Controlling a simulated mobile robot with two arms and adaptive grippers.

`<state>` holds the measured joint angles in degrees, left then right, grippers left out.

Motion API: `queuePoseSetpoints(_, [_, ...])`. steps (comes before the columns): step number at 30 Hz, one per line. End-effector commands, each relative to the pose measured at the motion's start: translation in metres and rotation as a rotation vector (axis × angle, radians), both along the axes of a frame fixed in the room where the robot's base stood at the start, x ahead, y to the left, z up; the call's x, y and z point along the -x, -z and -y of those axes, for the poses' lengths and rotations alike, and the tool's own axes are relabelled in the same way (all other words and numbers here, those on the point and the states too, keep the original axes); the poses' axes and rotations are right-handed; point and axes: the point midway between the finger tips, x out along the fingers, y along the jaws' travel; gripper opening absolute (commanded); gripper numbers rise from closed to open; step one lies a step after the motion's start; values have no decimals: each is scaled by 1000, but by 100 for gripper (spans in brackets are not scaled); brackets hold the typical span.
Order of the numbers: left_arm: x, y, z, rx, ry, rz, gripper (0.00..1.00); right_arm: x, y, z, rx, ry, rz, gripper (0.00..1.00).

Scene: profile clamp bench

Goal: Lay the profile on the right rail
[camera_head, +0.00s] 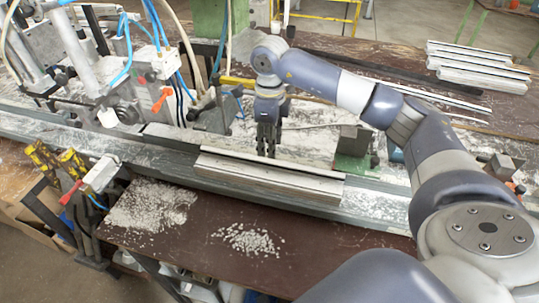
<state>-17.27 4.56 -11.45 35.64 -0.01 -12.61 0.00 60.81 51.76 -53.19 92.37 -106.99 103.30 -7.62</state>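A silver profile (268,181) lies lengthwise along the front of the long grey metal rail (385,207), in the middle of the picture. My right gripper (266,153) points straight down at the profile's rear edge, near its middle. Its dark fingers look close together, and their tips are partly hidden behind the profile. I cannot tell whether they grip it or only stand beside it. My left gripper is not in view.
Several more profiles (478,66) lie stacked at the back right. A clamp machine with hoses (145,95) fills the left.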

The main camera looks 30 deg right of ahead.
Motion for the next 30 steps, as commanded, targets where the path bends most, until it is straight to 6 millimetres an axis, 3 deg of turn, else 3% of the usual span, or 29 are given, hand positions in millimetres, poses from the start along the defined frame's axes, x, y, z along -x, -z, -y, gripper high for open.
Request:
queuePoseSetpoints(6, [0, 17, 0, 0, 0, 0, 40, -1, -45, 0, -2, 0, 5, 36])
queuePoseSetpoints(12, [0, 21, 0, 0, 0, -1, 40, -1, -69, 0, -1, 0, 2, 36])
queuePoseSetpoints(30, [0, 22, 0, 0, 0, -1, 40, 0, -75, 0, -1, 0, -1, 36])
